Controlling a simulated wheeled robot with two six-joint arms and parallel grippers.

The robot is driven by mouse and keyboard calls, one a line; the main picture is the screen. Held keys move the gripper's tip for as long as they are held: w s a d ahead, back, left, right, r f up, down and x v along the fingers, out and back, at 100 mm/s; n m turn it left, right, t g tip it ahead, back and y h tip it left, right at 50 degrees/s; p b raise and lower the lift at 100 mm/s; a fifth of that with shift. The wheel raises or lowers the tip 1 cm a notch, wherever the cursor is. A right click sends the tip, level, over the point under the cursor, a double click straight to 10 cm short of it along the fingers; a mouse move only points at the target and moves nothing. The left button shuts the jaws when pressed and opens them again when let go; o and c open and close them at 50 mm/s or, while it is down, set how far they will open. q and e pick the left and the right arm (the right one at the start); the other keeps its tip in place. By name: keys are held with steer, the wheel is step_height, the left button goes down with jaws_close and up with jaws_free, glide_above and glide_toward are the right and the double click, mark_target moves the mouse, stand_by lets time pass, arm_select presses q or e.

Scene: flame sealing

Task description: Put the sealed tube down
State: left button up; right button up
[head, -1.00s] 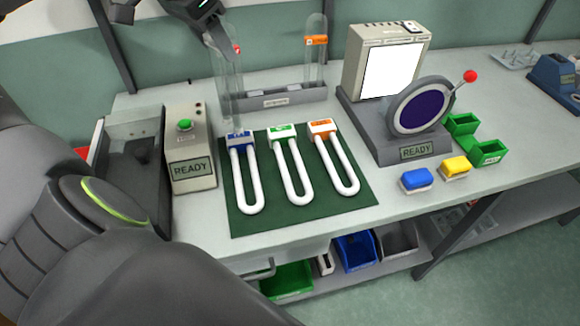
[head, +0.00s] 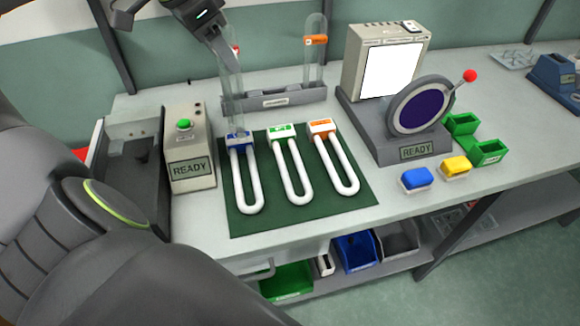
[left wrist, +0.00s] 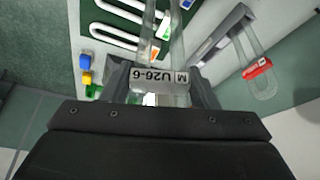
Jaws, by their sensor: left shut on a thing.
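My left gripper (head: 232,68) is at the upper left of the head view, shut on a clear glass tube (head: 236,112). The tube hangs nearly upright, its lower end close to the blue-labelled U-shaped piece (head: 240,140); I cannot tell whether they touch. My right gripper is not in view.
A green mat (head: 300,212) bears U-shaped pieces with blue, green and orange labels. A control box (head: 189,150) reading READY stands left. A round-screened device (head: 419,107), a lit panel (head: 388,70), blue and yellow blocks (head: 416,179) and green bins (head: 488,152) stand right.

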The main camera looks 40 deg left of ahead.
arm_select(q)
steer(key=shift+d, duration=0.15)
steer(key=shift+w+f, duration=0.15)
steer(key=shift+d+m, duration=0.1)
steer(key=shift+m, duration=0.2)
steer(key=shift+w+d+f+m+h, duration=0.15)
steer(key=shift+d+m+h, duration=0.25)
steer(key=shift+d+m, duration=0.3)
steer(key=w+d+f+m+b, duration=0.1)
steer(key=d+f+m+b, duration=0.1)
steer(key=f, duration=0.7)
steer(key=shift+d+f+g+h, duration=0.3)
steer(key=shift+d+f+g, duration=0.1)
steer(key=shift+d, duration=0.2)
steer(key=shift+w+f, duration=0.1)
